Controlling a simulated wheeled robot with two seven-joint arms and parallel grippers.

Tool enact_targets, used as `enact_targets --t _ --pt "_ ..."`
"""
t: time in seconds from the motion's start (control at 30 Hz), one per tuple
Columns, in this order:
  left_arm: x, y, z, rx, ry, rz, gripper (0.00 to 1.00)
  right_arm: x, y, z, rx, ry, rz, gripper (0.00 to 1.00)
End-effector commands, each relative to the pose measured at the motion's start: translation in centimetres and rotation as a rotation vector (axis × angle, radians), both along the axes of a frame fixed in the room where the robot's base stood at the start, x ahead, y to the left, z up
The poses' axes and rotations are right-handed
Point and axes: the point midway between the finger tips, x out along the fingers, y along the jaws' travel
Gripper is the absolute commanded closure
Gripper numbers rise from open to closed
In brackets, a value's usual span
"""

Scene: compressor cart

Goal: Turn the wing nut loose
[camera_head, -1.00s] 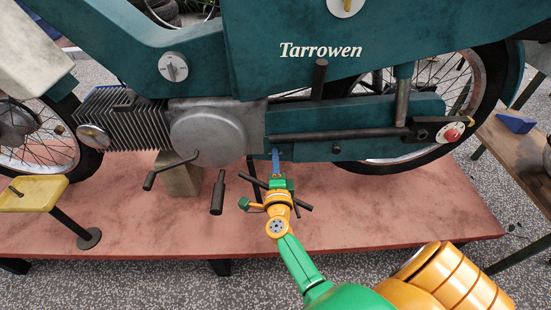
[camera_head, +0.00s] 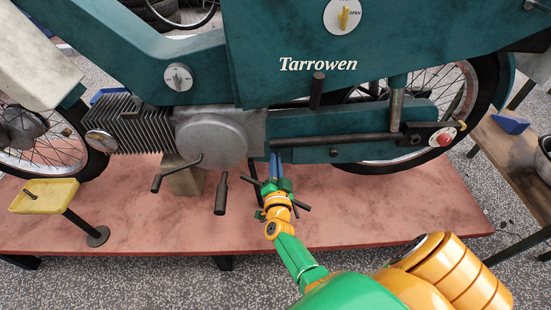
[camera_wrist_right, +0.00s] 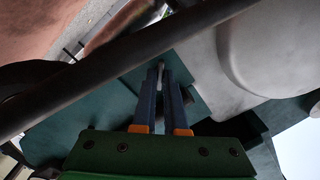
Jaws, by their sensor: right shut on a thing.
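My right gripper (camera_head: 276,157) reaches up under the teal motorbike (camera_head: 300,92), just right of the round grey engine cover (camera_head: 212,140). Its blue fingers are upright, with their tips behind the bike's lower edge. In the right wrist view, the gripper (camera_wrist_right: 162,72) is shut on a small grey piece (camera_wrist_right: 161,67), which seems to be the wing nut. The fingers hide most of it, so its wings and angle cannot be made out. My left gripper is not in view.
A dark bar (camera_wrist_right: 110,68) crosses close in front of the fingers in the wrist view. A dark pedal (camera_head: 221,195) and a kick lever (camera_head: 176,172) hang left of my right gripper. The red platform (camera_head: 390,205) is mostly bare. A bench (camera_head: 515,150) stands at right.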

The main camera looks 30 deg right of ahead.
Motion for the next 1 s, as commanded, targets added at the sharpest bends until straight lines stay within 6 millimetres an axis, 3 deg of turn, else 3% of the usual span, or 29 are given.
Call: enact_targets --t 0.53,1.0 --pt "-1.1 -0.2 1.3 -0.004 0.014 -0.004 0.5 0.0 0.1 -0.1 -0.393 0.246 0.002 1.0" --pt "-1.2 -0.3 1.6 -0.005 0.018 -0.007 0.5 -0.1 0.1 -0.2 -0.548 0.343 0.004 1.0"
